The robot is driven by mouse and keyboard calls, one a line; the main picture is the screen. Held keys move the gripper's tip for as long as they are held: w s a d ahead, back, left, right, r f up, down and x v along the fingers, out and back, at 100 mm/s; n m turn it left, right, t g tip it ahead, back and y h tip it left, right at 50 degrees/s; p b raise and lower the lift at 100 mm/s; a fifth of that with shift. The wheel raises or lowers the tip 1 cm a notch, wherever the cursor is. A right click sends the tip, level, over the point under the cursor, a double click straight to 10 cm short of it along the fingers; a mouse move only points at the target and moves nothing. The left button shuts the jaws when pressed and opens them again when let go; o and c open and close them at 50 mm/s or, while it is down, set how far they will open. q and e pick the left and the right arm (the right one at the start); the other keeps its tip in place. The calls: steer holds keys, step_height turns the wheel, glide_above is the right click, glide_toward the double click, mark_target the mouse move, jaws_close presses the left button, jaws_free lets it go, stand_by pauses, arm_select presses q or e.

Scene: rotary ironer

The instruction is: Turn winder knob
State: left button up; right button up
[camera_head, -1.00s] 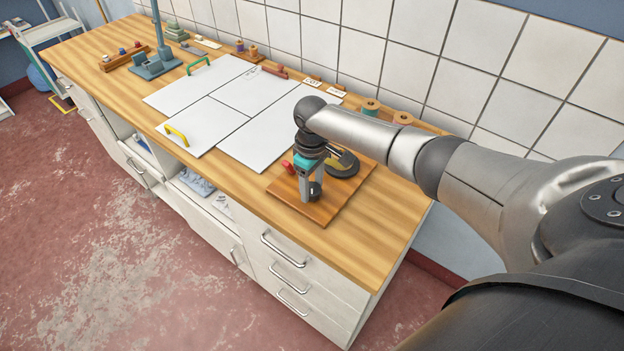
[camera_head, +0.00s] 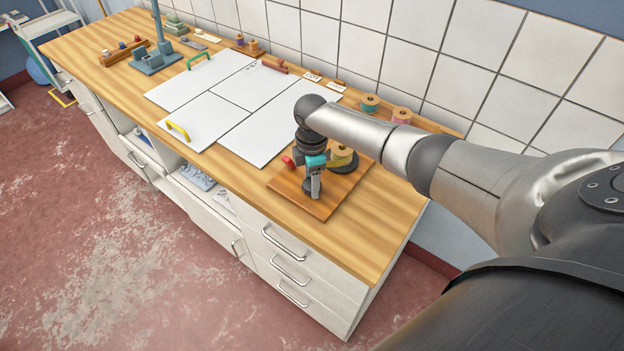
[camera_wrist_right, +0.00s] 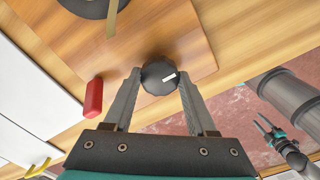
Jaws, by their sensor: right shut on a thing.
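The winder knob (camera_wrist_right: 160,76) is a round black knob with a white mark, standing on a wooden board (camera_head: 318,207). My right gripper (camera_wrist_right: 157,82) points down at it, with one finger on each side of the knob, shut on it. In the head view the right gripper (camera_head: 312,188) is over the board's front part and mostly hides the knob.
A red handle-like piece (camera_wrist_right: 93,98) lies close beside the knob. White panels (camera_head: 205,122) with yellow and green handles cover the worktop to the left. Two spools (camera_head: 370,104) stand near the tiled wall. The worktop's front right corner is clear.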

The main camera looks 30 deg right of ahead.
steer(key=shift+w+a+n, duration=0.1)
steer(key=shift+n, duration=0.9)
steer(key=o, duration=1.4)
steer(key=shift+r, duration=0.1)
step_height(320, 180, up, 15)
steer(key=shift+r+p, duration=0.1)
steer(key=shift+p, duration=0.45)
